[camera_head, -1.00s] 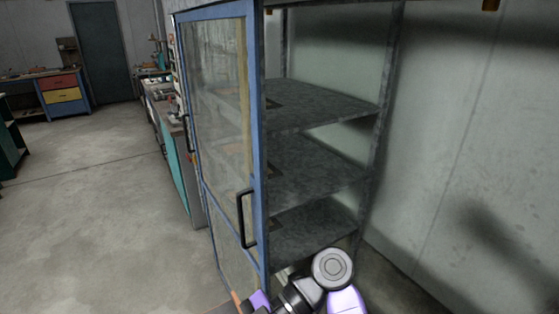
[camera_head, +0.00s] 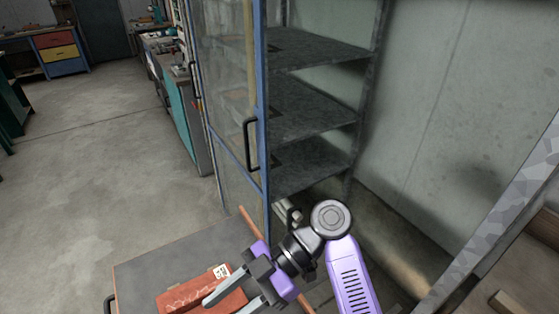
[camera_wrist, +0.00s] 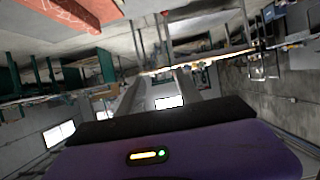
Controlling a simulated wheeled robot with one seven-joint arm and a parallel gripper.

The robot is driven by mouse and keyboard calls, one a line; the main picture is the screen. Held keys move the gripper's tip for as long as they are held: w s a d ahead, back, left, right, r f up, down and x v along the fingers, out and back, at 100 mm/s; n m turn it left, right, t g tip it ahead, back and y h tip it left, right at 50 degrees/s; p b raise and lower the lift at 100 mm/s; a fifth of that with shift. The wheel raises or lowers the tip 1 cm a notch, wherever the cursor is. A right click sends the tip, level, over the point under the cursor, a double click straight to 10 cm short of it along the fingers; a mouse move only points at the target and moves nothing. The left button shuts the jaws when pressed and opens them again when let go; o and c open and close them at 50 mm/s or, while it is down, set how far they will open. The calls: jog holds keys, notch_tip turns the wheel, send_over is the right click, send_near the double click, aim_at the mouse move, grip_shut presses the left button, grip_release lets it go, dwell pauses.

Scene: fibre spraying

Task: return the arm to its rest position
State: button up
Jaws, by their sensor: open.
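My purple and black arm reaches in from the bottom of the head view. My gripper (camera_head: 224,306) points to the lower left, over or near a grey-topped cart (camera_head: 150,262). Its grey fingers are apart with nothing visible between them; the lower tip runs close to the picture's bottom edge. An orange-red block (camera_head: 186,294) with a small white label lies on the cart beside the gripper, apparently not held. In the wrist view the two fingers (camera_wrist: 158,80) are also spread, and a reddish block (camera_wrist: 72,12) shows at the top left, clear of them.
A tall cabinet with a blue-framed glass door (camera_head: 232,90) and grey shelves (camera_head: 308,108) stands ahead, behind my arm. A brown rod (camera_head: 252,228) runs beside the cart. A wooden surface (camera_head: 525,275) is at the lower right. Open floor (camera_head: 95,185) lies to the left.

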jog(key=w+f+m+t+y, duration=0.1)
jog(key=w+f+m+t, duration=0.1)
jog(key=w+m+t, duration=1)
jog(key=s+d+f+m+t+h+b, duration=0.1)
jog(key=d+f+m+t+h+b, duration=0.15)
jog(key=d+f+m+t, duration=0.35)
jog(key=s+d+f+m+t+h+b, duration=0.1)
jog(key=d+f+m+t+h, duration=0.15)
jog(key=d, duration=0.55)
jog(key=s+d+r+m+t+h+b, duration=0.2)
jog(key=s+d+m+t+h+b, duration=0.25)
jog(key=s+d, duration=1)
jog(key=s+d+f+g+h+b, duration=0.1)
jog(key=s+f+g+h+b, duration=0.1)
jog(key=s, duration=1.6)
jog(key=shift+s+f+n+g+h, duration=0.15)
jog(key=shift+f+n+g+h, duration=0.15)
jog(key=shift+g+h, duration=0.25)
jog(key=shift+d, duration=0.1)
jog(key=shift+c, duration=0.4)
jog(key=shift+c, duration=0.2)
